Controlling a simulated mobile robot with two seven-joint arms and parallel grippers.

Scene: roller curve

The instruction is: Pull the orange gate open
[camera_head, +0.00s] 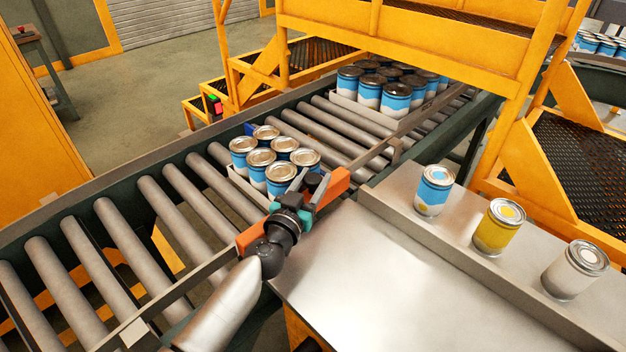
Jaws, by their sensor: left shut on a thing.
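The orange gate (333,188) is a short orange bar along the near rail of the roller conveyor. Its other end (249,237) shows to the left of my wrist, and its middle is hidden behind my gripper. My left gripper (306,192), dark with teal parts, reaches in from the bottom and is shut on the gate. My right gripper is not in view.
A tray of several blue-and-white cans (258,158) stands on the rollers just behind the gate. More cans (369,92) sit under the yellow bridge (420,35). A metal table (365,262) lies at right, with three cans on its ledge (470,245).

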